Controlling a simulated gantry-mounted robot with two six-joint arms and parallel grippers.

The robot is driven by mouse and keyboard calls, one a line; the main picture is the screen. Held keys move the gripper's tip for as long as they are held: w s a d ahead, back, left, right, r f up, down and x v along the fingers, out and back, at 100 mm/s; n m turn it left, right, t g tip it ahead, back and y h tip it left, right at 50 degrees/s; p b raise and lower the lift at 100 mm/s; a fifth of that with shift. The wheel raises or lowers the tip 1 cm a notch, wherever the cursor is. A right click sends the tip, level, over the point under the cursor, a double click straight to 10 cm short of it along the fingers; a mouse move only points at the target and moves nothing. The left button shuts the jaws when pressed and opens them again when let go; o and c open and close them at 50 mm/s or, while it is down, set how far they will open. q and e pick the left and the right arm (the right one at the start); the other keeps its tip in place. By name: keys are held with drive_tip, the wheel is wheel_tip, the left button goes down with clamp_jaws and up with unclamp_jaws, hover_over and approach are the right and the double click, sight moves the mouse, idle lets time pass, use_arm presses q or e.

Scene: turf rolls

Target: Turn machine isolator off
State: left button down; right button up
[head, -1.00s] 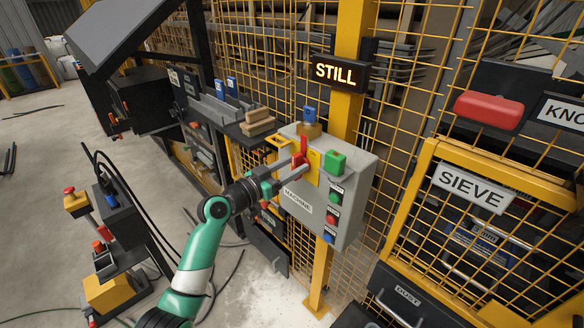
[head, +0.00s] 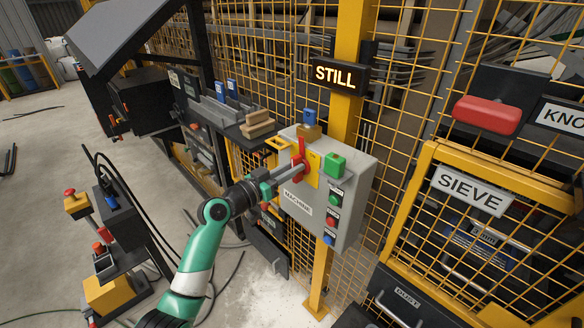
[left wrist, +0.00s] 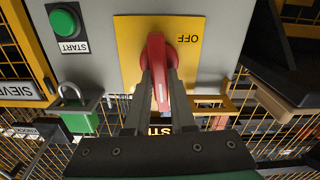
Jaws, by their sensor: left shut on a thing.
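The machine isolator is a red handle (head: 300,148) on a yellow plate (head: 314,172), on the front of a grey box labelled MACHINE (head: 346,204). The handle stands about upright in the head view. My left gripper (head: 297,166) is shut on the handle. In the left wrist view, which is upside down, the two fingers (left wrist: 159,88) flank the red handle (left wrist: 157,55), and the word OFF on the yellow plate (left wrist: 132,32) is beside it. The fingers hide part of the handle. My right gripper is not in view.
A lit STILL sign (head: 335,76) hangs on the yellow post above. A green padlock (head: 334,164) is at the box's top right, with buttons (head: 331,221) below. A START button (left wrist: 65,22) shows in the left wrist view. Wire mesh fencing (head: 400,150) stands behind.

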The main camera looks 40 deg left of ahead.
use_arm(q)
drive_tip(key=shift+a+f+n+p, duration=0.2)
drive_tip(key=shift+n+p, duration=0.8)
drive_tip(key=shift+n, duration=1.8)
drive_tip(key=shift+a+f+n+p, duration=0.15)
drive_tip(key=shift+n+p, duration=0.85)
drive_tip(key=shift+n, duration=1.8)
drive_tip(key=shift+a+f+n+p, duration=0.2)
drive_tip(key=shift+n+p, duration=0.8)
drive_tip(key=shift+n, duration=1.8)
drive_tip(key=c, duration=0.8)
unclamp_jaws()
drive_tip(key=shift+o, duration=0.2)
